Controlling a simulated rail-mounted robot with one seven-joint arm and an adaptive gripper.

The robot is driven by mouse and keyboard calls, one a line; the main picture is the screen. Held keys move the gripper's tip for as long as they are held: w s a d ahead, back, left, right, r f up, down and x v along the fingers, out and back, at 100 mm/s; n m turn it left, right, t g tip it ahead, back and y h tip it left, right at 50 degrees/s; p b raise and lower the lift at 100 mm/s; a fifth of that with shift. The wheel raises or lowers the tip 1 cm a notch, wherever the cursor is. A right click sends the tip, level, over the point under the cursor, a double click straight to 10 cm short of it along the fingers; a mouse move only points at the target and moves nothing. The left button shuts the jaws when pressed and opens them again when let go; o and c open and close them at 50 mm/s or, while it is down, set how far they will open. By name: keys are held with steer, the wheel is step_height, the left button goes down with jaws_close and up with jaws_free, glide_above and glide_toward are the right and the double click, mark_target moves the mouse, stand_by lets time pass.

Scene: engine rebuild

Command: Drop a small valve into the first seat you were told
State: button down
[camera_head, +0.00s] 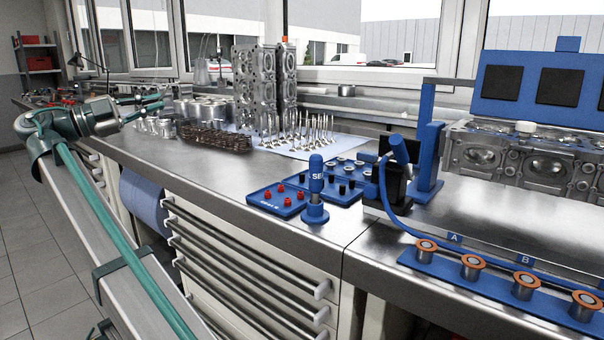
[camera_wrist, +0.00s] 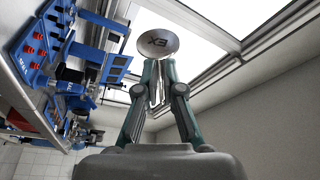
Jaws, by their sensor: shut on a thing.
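My gripper (camera_wrist: 156,72) is shut on a valve (camera_wrist: 157,41) in the wrist view. The valve's round grey head faces the camera beyond the fingertips and bears dark letters, seemingly EX. Its stem runs between the fingers and is partly hidden. In the head view my gripper (camera_head: 148,108) is at the left, above the bench's left part, and the valve is too small to make out. The cylinder head (camera_head: 535,160) lies at the far right under a blue frame, well away from my gripper. Its valve seats cannot be told apart.
Several valves (camera_head: 305,132) stand upright on a pale mat mid-bench, with a dark camshaft-like part (camera_head: 215,137) beside them. A blue tray with red pieces (camera_head: 277,200), a blue post tool (camera_head: 315,190) and a blue rail of copper-topped cups (camera_head: 472,265) stand nearer the front.

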steer(key=m+y+b, duration=0.1)
steer(key=m+b, duration=0.3)
steer(key=m+g+y+b, duration=0.1)
steer(key=m+b, duration=0.3)
steer(key=b, duration=0.1)
steer(key=m+g+b, duration=0.1)
steer(key=m+b, duration=0.2)
steer(key=b, duration=0.1)
steer(key=shift+m+y, duration=0.4)
steer(key=shift+r, duration=0.1)
steer(key=n+h+p, duration=0.1)
steer(key=n+p, duration=0.3)
steer(key=n+t+h+p, duration=0.1)
steer(key=n+p, duration=0.3)
steer(key=p, duration=0.1)
steer(key=n+t+p, duration=0.1)
steer(key=n+p, duration=0.2)
steer(key=p, duration=0.2)
steer(key=shift+n+h, duration=0.4)
steer(key=shift+p, duration=0.35)
